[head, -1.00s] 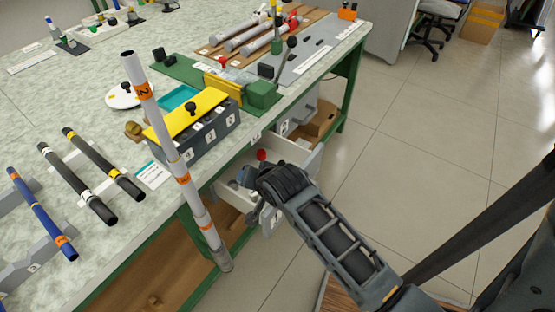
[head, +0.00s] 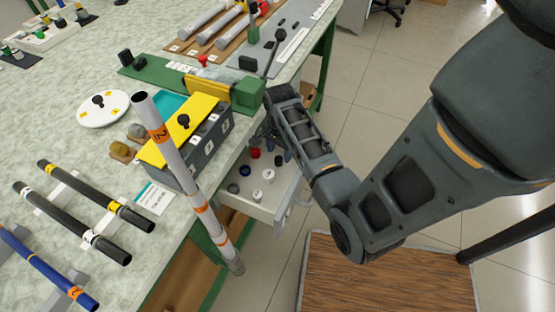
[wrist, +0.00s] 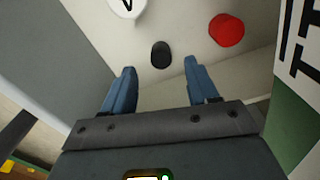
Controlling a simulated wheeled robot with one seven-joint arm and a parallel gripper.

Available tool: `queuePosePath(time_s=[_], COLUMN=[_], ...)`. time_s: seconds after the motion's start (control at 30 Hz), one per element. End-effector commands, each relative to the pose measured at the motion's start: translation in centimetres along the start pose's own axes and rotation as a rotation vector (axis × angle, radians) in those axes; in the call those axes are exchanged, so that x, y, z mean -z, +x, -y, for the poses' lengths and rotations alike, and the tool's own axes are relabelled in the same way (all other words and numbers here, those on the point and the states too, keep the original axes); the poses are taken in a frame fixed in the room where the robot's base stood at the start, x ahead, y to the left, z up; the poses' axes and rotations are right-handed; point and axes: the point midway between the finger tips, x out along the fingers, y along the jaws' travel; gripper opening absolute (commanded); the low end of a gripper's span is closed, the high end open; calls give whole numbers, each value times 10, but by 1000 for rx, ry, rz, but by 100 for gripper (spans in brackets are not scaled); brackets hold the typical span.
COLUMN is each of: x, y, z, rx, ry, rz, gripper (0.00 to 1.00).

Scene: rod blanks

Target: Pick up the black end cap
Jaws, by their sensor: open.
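The black end cap (wrist: 161,54) is a small dark rounded piece on the light drawer floor. In the wrist view it lies just beyond the fingertips, roughly centred between them and apart from both. My gripper (wrist: 160,74) is open, with two blue fingers and nothing between them. In the head view my gripper reaches down into the open drawer (head: 262,213), and the arm partly hides that spot. A red cap (wrist: 226,29) lies to the right of the black one, and a white cap (wrist: 127,6) lies to its upper left, cut by the frame edge.
The drawer also holds other white and dark caps, including a white one (head: 253,196). Drawer walls stand close around my gripper. Above is the bench with a yellow-topped grey box (head: 185,130) and a tall white tube (head: 180,165) near its edge.

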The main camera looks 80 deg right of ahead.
Motion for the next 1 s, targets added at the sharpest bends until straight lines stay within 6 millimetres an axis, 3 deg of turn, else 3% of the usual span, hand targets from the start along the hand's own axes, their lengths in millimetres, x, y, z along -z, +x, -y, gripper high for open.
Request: queuePosePath(time_s=[0.23,0.57,1.0], x=[-2,-2,-3], y=[35,41,41], z=[2,2,2], rx=[-1,2,1], ry=[0,-1,-1], rz=[0,-1,-1], gripper=[59,59,17])
